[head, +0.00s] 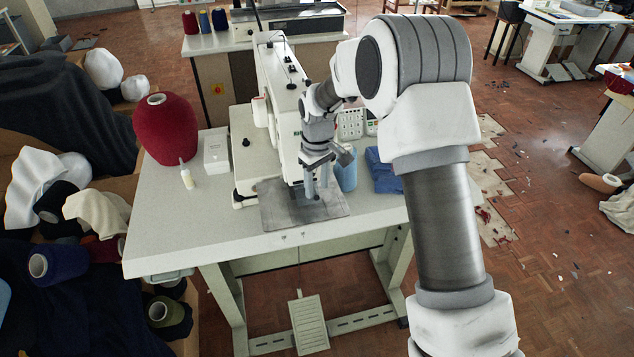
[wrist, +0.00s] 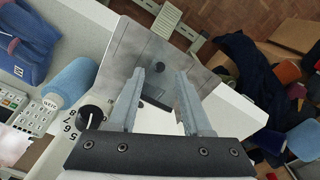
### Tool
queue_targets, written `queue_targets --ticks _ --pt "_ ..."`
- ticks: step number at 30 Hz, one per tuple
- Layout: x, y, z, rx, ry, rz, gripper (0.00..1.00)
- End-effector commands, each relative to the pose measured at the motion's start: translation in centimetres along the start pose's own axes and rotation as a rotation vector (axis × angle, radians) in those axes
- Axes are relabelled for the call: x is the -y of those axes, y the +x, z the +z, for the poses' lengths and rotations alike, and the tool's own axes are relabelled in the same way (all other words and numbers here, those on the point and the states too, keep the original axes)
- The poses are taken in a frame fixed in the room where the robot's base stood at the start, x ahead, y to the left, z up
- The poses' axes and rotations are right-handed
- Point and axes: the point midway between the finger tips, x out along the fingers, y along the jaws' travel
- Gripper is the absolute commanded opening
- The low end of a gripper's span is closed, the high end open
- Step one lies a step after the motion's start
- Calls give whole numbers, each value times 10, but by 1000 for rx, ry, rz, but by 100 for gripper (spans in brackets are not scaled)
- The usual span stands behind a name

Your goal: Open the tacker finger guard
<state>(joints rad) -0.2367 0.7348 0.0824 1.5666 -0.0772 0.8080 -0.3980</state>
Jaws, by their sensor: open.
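The white tacker (head: 285,85) stands on the table with its head toward me. My gripper (head: 317,192) points down at the front of the tacker, over a grey metal plate (head: 272,210). In the wrist view my gripper (wrist: 167,72) is open, with its two fingers apart and nothing seen held. A small dark knob (wrist: 157,58) shows between and beyond the fingertips, against the grey plate (wrist: 122,48). I cannot clearly make out the finger guard's outline or whether it is open or shut; my gripper hides much of that area.
On the table (head: 230,238) stand a big red thread cone (head: 165,130), a white box (head: 216,150), a small bottle (head: 187,177), a blue cylinder (head: 346,172) and folded blue cloth (head: 383,172). A keypad (head: 350,124) is behind my gripper. The table's front left is clear.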

Motion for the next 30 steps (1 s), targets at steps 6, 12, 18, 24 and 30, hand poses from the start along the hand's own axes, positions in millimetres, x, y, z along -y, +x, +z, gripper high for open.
queue_targets --ticks 6,12,18,24,30 --pt "0 -15 -1 -3 0 1 49" --pt "-1 -60 -1 -6 1 3 49" --pt "-1 -110 -1 -5 1 3 49" --pt "0 -150 0 -3 0 1 49" --pt "0 -170 0 0 0 0 49"
